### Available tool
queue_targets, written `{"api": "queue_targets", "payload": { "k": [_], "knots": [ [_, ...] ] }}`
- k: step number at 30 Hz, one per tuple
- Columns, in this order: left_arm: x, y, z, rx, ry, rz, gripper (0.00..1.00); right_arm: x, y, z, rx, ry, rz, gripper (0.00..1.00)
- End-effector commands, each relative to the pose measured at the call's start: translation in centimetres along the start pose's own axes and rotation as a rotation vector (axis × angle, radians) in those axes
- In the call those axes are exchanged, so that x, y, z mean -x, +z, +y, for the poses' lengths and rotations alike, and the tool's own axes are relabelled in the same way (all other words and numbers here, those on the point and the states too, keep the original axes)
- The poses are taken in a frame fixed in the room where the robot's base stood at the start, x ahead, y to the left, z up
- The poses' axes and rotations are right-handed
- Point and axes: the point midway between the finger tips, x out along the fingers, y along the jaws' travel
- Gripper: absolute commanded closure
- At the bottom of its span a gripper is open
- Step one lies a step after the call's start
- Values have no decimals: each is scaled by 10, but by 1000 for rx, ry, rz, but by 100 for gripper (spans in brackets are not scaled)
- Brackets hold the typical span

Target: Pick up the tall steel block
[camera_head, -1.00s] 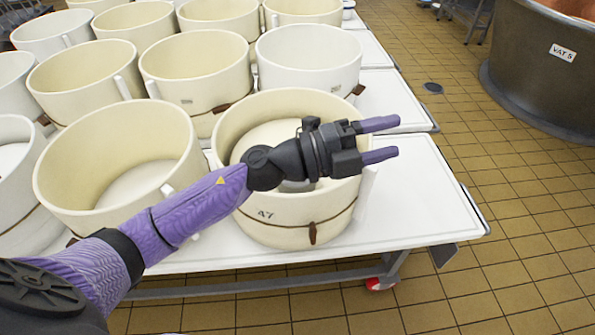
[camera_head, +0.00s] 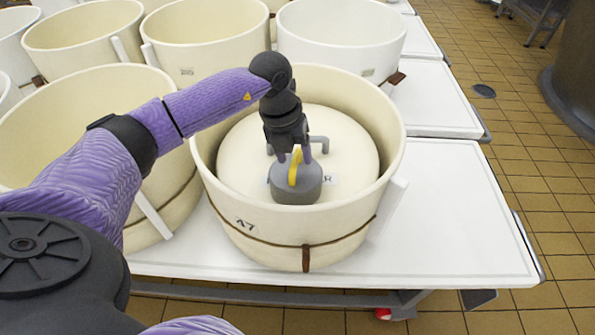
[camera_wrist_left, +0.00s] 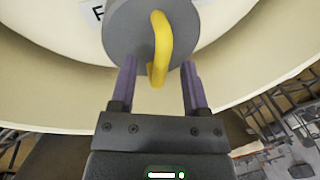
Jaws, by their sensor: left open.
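A grey, round block (camera_head: 298,190) with a yellow loop handle (camera_head: 294,167) stands on the cream inner lid (camera_head: 245,150) inside the vat marked A7 (camera_head: 262,225). It is the only steel-looking block I see; its full height is hard to judge. My left gripper (camera_head: 295,155) points down over it, open. In the left wrist view, the yellow handle (camera_wrist_left: 160,45) shows between and just past the open fingertips (camera_wrist_left: 159,70), with the grey block (camera_wrist_left: 130,25) behind it. I cannot tell whether a finger touches the handle. My right gripper is not in view.
The vat's high wall surrounds the block and gripper. A grey bar handle (camera_head: 318,142) rises from the lid near the fingers. A partly hidden label (camera_head: 330,180) lies beside the block. Other cream vats (camera_head: 340,38) stand close behind and left. The white table (camera_head: 450,220) is clear at right.

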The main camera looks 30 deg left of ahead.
Motion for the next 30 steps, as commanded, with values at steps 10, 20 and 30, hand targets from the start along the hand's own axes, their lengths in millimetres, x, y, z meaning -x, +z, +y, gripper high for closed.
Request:
{"api": "queue_targets", "payload": {
  "k": [10,20,30],
  "knots": [
    [-18,0,0,0,-1,1,53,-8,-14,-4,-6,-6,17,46],
    [-18,0,0,0,-1,1,100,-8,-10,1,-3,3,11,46],
    [-18,0,0,0,-1,1,100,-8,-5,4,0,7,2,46]
  ]
}}
